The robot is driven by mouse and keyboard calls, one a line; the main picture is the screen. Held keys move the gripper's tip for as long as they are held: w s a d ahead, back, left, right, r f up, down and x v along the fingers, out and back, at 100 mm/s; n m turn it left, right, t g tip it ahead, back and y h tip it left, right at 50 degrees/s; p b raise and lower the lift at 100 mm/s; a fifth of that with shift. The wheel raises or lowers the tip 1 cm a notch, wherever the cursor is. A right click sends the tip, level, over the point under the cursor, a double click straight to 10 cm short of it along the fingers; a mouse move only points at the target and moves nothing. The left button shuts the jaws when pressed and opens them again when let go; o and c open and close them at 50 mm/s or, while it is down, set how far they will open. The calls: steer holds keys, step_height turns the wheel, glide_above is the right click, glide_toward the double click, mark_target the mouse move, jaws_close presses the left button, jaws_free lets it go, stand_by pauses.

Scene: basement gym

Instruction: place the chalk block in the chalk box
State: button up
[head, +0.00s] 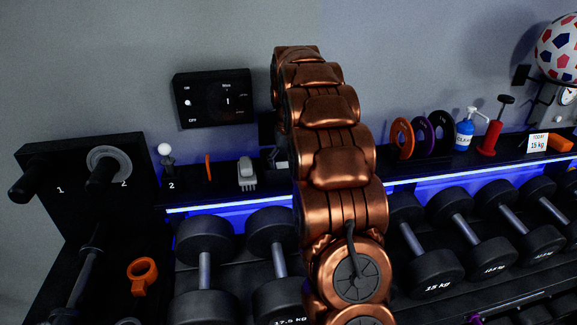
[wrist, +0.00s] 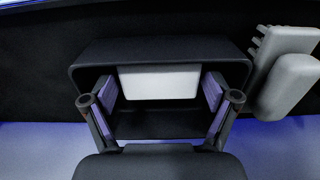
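In the wrist view the chalk box (wrist: 232,54) is a dark, open box with rounded corners. The white chalk block (wrist: 158,83) is inside its opening, towards the upper wall, with dark empty space below it in the picture. My gripper (wrist: 160,90) reaches into the box, its two purple-padded fingers at the block's left and right ends. Whether the block rests on the box floor is hidden. In the head view my own arm covers the gripper, block and most of the box area.
A grey brush (head: 247,173) stands close beside the box and also shows in the wrist view (wrist: 285,72). Weight plates (head: 402,138), a spray bottle (head: 464,130) and a red pump (head: 490,138) stand further right. Dumbbells (head: 205,255) line the rack below.

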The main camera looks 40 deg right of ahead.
mark_target(289, 165)
steer(key=shift+o, duration=0.7)
steer(key=shift+r, duration=0.1)
steer(key=shift+r, duration=0.2)
steer(key=shift+r+b, duration=1.05)
steer(key=shift+r, duration=2.45)
steer(key=shift+r+p, duration=1.85)
steer(key=shift+r, duration=0.55)
